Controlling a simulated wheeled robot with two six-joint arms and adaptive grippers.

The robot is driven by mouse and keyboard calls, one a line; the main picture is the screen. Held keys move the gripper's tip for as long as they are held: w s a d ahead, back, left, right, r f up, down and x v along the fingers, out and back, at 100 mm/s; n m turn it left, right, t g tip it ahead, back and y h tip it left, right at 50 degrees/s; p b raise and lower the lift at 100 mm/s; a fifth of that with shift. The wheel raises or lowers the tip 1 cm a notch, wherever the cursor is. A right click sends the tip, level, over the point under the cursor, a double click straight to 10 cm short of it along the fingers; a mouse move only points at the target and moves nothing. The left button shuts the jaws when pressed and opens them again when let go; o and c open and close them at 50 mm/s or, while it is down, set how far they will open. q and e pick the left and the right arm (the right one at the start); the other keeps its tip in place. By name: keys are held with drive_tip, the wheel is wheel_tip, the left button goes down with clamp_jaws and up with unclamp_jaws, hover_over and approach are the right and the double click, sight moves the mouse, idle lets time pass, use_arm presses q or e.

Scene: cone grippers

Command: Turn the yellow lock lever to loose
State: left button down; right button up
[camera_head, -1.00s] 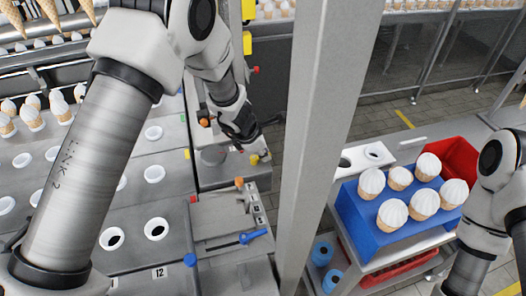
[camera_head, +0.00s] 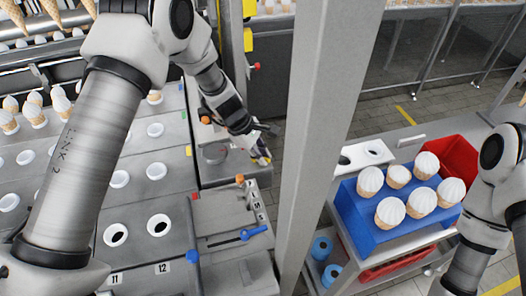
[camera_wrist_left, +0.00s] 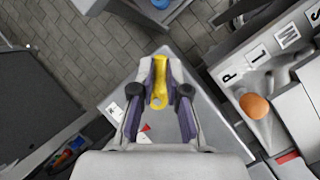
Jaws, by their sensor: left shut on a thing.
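The yellow lock lever (camera_wrist_left: 158,92) shows in the left wrist view between the fingers of my left gripper (camera_wrist_left: 161,76), which is shut on it. It sits over a grey metal plate with a red mark (camera_wrist_left: 146,128) and a small white label (camera_wrist_left: 116,111). In the head view my left gripper (camera_head: 262,146) is at the right end of the grey machine, and only a small bit of the yellow lever (camera_head: 263,161) shows below it. Which mark the lever points to is hard to tell. My right arm is at the right edge of the head view; its gripper is out of frame.
A grey post (camera_head: 325,120) stands just right of the machine. An orange knob (camera_wrist_left: 254,105) beside a lettered scale is right of the lever in the wrist view. A blue lever (camera_head: 254,231) lies nearer. A blue tray (camera_head: 372,232) holds several cones at right.

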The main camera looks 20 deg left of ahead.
use_arm(q)
drive_tip(key=m+g, duration=0.1)
drive_tip(key=s+m, duration=0.1)
drive_tip(key=m, duration=0.1)
drive_tip(key=shift+a+f+m+g, duration=0.2)
drive_tip(key=shift+m+g, duration=0.1)
drive_tip(key=shift+g, duration=0.1)
drive_tip(key=shift+s+a+m+g, duration=0.2)
drive_tip(key=shift+m+g, duration=0.15)
drive_tip(key=shift+m, duration=0.55)
drive_tip(key=shift+s+a+m+g, duration=0.15)
drive_tip(key=shift+m+g, duration=0.2)
drive_tip(key=shift+m, duration=0.55)
drive_tip(key=c, duration=1.2)
unclamp_jaws()
drive_tip(key=shift+r, duration=0.1)
drive_tip(key=shift+w, duration=0.1)
drive_tip(key=shift+r, duration=0.2)
drive_tip(key=v, duration=1.1)
drive_tip(key=shift+w+r, duration=0.15)
drive_tip(key=shift+r, duration=0.15)
